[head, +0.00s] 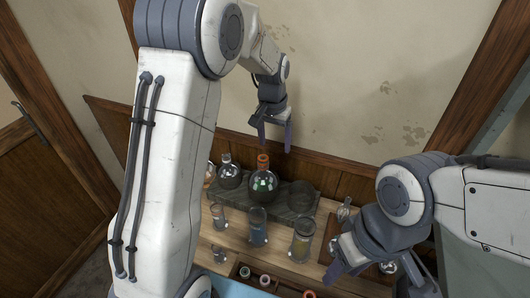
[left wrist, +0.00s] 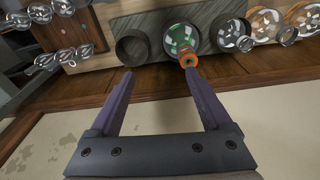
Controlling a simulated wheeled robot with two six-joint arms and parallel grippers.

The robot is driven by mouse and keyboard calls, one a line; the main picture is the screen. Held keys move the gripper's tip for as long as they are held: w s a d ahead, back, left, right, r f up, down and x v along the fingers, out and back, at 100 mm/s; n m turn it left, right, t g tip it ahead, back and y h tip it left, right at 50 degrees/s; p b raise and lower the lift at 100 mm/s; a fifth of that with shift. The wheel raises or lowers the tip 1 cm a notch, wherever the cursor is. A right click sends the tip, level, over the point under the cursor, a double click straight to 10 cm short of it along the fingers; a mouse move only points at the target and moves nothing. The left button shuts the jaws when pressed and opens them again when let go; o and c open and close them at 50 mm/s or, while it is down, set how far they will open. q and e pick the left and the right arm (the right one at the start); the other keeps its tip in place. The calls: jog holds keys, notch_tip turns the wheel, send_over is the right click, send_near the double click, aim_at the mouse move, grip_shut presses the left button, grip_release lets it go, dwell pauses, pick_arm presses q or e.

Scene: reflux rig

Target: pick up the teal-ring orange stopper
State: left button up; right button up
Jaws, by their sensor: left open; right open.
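An orange stopper (head: 263,161) sits upright in the neck of a round flask (head: 262,184) with green contents. In the left wrist view the orange stopper (left wrist: 188,60) shows just beyond the right fingertip, on the green flask (left wrist: 181,40). A teal ring on it is too small to make out. My left gripper (head: 275,138) is open and empty, above the stopper and slightly to its right. In its own view the left gripper (left wrist: 159,74) has nothing between its fingers. My right gripper (head: 378,275) is open, low at the right near the bench.
The flask sits in a dark rack (head: 290,211) beside another round flask (head: 229,177) and an empty round holder (head: 302,195). Glass beakers (head: 303,240) stand in front. Small vials (head: 265,280) lie in a wooden tray. The wall rises close behind the rack.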

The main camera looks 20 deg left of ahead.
pick_arm(q)
send_near(263, 156)
jog(key=f, duration=0.1)
jog(key=f+p, duration=0.1)
jog(key=s+f+p, duration=0.1)
jog(key=shift+d+n, duration=0.3)
jog(key=shift+n, duration=0.1)
jog(key=shift+w+f, duration=0.1)
jog(key=shift+f, duration=0.2)
jog(key=f+p, duration=0.1)
jog(key=f, duration=0.1)
jog(key=f+p, duration=0.2)
jog(key=shift+w+a+f, duration=0.1)
jog(key=shift+w+f, duration=0.1)
jog(key=shift+w, duration=0.2)
jog(key=shift+f, duration=0.45)
jog(key=c, duration=1.2)
